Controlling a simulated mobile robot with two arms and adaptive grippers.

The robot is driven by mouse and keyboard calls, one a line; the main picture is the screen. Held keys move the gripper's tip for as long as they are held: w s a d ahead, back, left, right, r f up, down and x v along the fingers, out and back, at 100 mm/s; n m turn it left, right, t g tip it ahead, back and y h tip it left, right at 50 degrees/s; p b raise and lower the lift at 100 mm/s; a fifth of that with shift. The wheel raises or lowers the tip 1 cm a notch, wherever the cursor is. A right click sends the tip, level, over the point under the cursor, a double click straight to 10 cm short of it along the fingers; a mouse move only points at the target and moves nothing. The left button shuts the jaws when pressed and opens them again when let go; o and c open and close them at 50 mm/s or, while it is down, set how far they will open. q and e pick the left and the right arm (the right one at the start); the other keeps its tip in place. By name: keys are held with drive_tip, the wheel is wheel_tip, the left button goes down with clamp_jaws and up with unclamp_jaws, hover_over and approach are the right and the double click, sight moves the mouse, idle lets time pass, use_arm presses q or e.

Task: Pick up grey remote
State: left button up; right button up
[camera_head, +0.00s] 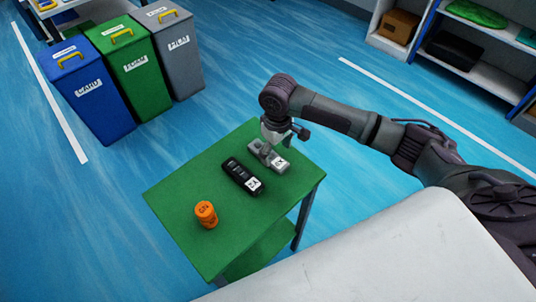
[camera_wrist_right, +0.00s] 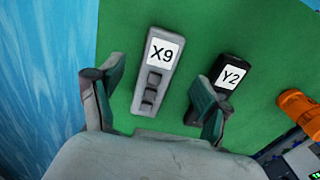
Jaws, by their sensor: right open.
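The grey remote (camera_head: 280,163) lies on the green table at its far right side. It also shows in the right wrist view (camera_wrist_right: 154,85), with a white label reading X9 at its top end. My right gripper (camera_head: 272,145) is over the far end of the grey remote, pointing down. In the right wrist view my right gripper (camera_wrist_right: 158,95) is open, with one finger on each side of the grey remote. My left gripper is not in view.
A black remote (camera_head: 240,176), labelled Y2 in the right wrist view, lies close beside the grey one, near one finger. Blue, green and grey bins and shelves stand apart on the floor.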

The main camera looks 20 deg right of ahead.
sight(277, 160)
wheel_tip(277, 160, down, 4)
drive_tip(key=shift+d+f, duration=0.1)
drive_tip(key=c, duration=1.2)
drive_tip(key=shift+c, duration=0.5)
drive_tip(key=shift+r, duration=0.25)
